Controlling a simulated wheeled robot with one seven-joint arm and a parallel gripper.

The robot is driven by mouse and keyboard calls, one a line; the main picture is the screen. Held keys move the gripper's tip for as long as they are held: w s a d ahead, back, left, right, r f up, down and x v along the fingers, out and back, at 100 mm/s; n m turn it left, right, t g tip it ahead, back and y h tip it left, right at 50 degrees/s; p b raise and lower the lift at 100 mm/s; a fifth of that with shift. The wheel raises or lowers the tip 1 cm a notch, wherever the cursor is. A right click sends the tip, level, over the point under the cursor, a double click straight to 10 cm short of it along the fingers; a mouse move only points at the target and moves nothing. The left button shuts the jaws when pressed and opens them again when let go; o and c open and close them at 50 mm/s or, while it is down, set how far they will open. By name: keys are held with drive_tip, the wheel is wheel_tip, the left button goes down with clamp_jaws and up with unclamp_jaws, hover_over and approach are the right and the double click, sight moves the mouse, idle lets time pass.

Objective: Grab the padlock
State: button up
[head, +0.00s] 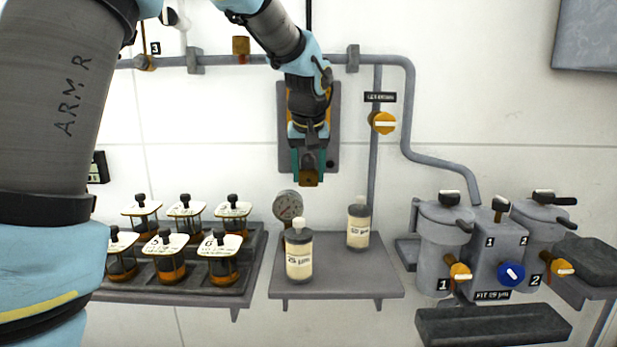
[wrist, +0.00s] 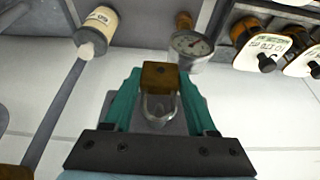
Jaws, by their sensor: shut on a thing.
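The padlock has a brass-brown body and a grey shackle. In the wrist view the padlock (wrist: 159,77) sits between the teal fingers of my gripper (wrist: 160,90), with its shackle pointing back toward the palm. In the head view the padlock (head: 308,179) shows at the lower tips of my gripper (head: 309,168), which points down in front of a grey wall plate (head: 334,125). My gripper is shut on the padlock and holds it in the air, above the shelf with the bottles.
Below is a grey shelf (head: 340,280) with two labelled bottles (head: 299,250) and a pressure gauge (head: 288,205) behind. A rack of several sample jars (head: 222,258) is at left. Grey canisters with valves (head: 440,235) are at right. Pipes (head: 440,160) run along the wall.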

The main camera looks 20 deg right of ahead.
clamp_jaws()
